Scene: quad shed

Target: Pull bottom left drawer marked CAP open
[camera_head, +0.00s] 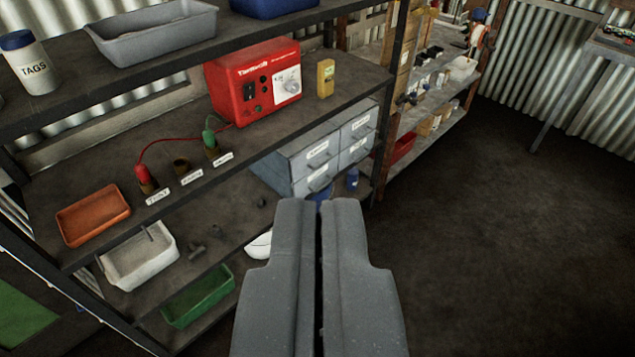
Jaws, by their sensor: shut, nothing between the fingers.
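A grey-blue drawer cabinet (287,174) stands under the shelf with the red box, right of the middle of the shelving. Its front shows drawers in two columns and two rows, each with a pale label and a handle. The bottom left drawer (314,181) looks shut; its label is too small to read, and my gripper stands close to its lower edge in the picture. My gripper (319,205) is shut and empty. It points forward in front of the shelving, and it appears apart from the cabinet, though the depth is hard to judge.
A red box (238,88) and a yellow device (326,78) stand on the shelf above. An orange tray (92,215), a white tray (140,258) and a green tray (197,297) lie left. A blue object (352,179) is beside the cabinet. The floor (500,220) at right is clear.

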